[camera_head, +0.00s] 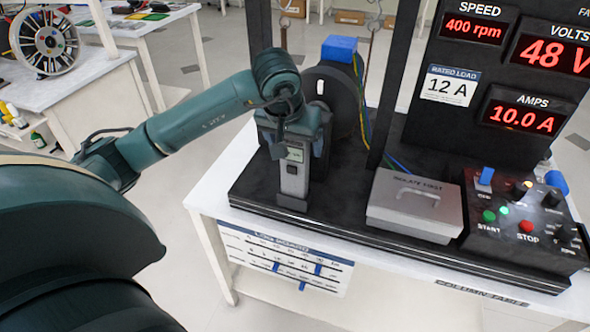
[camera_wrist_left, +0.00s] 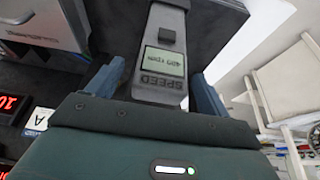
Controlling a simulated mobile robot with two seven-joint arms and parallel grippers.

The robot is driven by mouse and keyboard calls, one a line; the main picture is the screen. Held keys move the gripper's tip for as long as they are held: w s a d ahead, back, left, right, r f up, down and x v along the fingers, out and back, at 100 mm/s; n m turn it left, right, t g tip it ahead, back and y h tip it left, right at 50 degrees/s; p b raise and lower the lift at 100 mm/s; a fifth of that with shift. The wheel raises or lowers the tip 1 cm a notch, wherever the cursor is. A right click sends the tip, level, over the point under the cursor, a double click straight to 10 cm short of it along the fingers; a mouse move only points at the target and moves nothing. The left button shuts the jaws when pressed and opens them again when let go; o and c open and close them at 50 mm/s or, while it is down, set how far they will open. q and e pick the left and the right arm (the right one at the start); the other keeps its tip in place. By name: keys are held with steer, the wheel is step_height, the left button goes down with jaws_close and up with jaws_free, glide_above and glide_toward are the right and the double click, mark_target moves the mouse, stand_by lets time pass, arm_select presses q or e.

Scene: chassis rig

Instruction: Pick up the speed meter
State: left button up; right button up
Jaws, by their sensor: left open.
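The speed meter (camera_head: 293,180) is a grey upright handheld device with a small screen, standing in a dark base on the black rig platform. In the left wrist view the speed meter (camera_wrist_left: 165,62) shows its lit screen, a dark button and the word SPEED, upside down. My left gripper (camera_head: 296,150) is above and around its upper part, pointing down. In the left wrist view the blue fingers of my left gripper (camera_wrist_left: 158,75) are open, one on each side of the meter, with gaps showing. The right gripper is not in view.
A dark wheel (camera_head: 330,100) and a black post (camera_head: 393,90) stand close behind the meter. A grey lidded box (camera_head: 415,203) and a button panel (camera_head: 520,215) lie to the right. A display board (camera_head: 500,75) rises behind them. The white table edge (camera_head: 215,205) is at the left.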

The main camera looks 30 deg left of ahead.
mark_target(295, 172)
arm_select(q)
steer(key=x, duration=0.3)
steer(key=shift+f, duration=0.2)
steer(key=shift+r, duration=0.1)
steer(key=c, duration=1.5)
